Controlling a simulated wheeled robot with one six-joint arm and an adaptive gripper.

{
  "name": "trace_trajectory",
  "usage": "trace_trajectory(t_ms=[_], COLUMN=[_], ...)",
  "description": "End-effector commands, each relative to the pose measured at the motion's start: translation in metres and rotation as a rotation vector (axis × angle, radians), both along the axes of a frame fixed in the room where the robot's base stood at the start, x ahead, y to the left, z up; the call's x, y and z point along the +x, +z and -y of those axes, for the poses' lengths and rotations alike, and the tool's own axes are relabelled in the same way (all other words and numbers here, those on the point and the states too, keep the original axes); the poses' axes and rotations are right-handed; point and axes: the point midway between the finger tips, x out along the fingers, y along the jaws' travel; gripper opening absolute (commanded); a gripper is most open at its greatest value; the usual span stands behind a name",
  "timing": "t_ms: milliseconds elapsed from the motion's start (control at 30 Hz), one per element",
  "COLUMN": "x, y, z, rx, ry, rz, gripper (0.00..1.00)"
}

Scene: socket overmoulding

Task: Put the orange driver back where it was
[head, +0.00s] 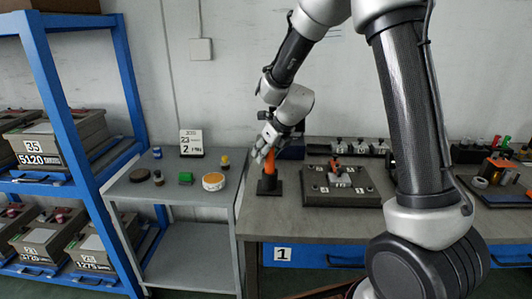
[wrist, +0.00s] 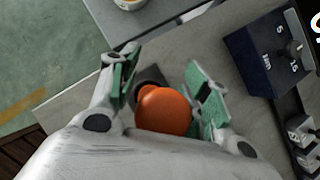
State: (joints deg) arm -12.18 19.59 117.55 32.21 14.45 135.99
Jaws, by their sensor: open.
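The orange driver (head: 268,164) stands upright in a black holder (head: 269,187) near the left end of the workbench. My gripper (head: 264,150) is at the top of the driver, coming from above. In the wrist view, the driver's rounded orange top (wrist: 163,110) lies between the two green-padded fingers of my gripper (wrist: 163,72). The fingers are apart, with a visible gap on the left side; on the right I cannot tell whether the pad touches. The dark holder (wrist: 150,75) shows partly behind the driver; its inside is hidden.
A grey block fixture (head: 340,185) with an orange-red clamp sits right of the holder. A grey cart (head: 168,192) with small items stands left of the workbench (head: 290,226). A blue rack (head: 60,90) with bins is at far left. Bare bench lies in front of the holder.

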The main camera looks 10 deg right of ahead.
Motion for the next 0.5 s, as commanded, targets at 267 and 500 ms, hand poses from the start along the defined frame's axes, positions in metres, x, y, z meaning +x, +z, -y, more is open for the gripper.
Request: trace_trajectory(t_ms=[267,500], x=[-0.011,-0.037], y=[0.026,0.072], z=[0.006,0.019], rx=[0.001,0.001], ry=[0.0,0.0], rz=[0.004,0.004], gripper=[0.47,0.47])
